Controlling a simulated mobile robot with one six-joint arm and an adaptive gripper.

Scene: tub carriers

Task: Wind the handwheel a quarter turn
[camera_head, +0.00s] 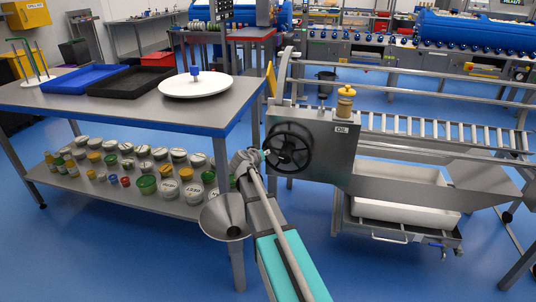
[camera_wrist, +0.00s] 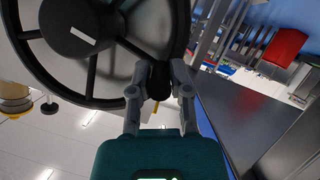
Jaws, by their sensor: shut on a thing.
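The black handwheel (camera_head: 289,147) is mounted on the side of a grey metal housing, with a rim, spokes and a central hub. In the wrist view the wheel (camera_wrist: 68,25) fills the upper left, with a white mark on its hub. My gripper (camera_wrist: 159,82) is shut on the dark handle knob (camera_wrist: 159,78) at the wheel's rim, its two grey fingers on either side of it. In the head view my gripper (camera_head: 262,155) is at the wheel's left edge; my arm partly hides the contact there.
A steel table (camera_head: 140,108) with trays and a white round plate (camera_head: 195,86) stands left of the wheel. Its lower shelf holds several jars. A metal funnel (camera_head: 224,216) is close beside my arm. A roller conveyor (camera_head: 440,130) extends right of the housing.

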